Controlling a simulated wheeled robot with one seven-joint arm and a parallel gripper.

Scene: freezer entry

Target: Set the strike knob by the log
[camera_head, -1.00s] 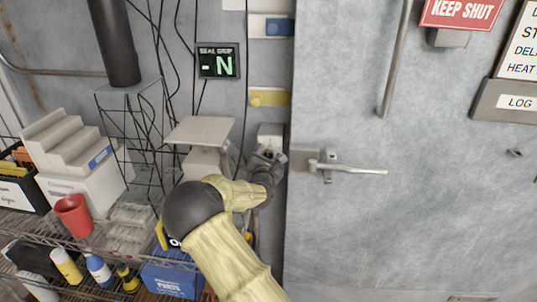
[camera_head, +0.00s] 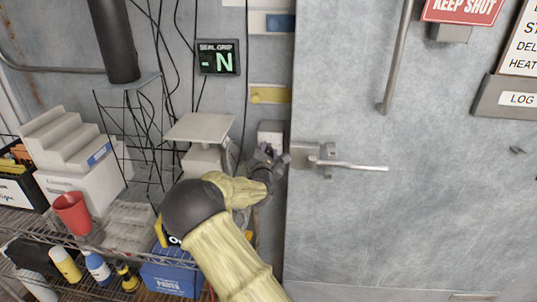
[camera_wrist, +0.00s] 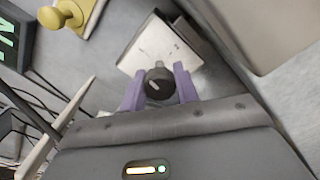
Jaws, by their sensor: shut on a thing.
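The strike knob (camera_wrist: 159,83) is dark and round with a white pointer line, between the two purple fingers of my gripper (camera_wrist: 159,88) in the wrist view. My gripper is shut on it. The pointer line slants toward upper left in that view. Behind the knob is a pale box (camera_wrist: 158,46) on the wall; it also shows in the head view (camera_head: 270,133), left of the door handle. In the head view my gripper (camera_head: 268,156) is just below this box and hides the knob. The log holder (camera_head: 510,99), labelled LOG, hangs on the door at right; its text is cut off.
The door handle (camera_head: 350,165) sticks out close to the right of my gripper. A shelf-like plate (camera_head: 200,127) is close to the left. A "SEAL GRIP" display (camera_head: 218,58) reads "-N". A wire shelf with a red cup (camera_head: 72,213) and bottles stands lower left.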

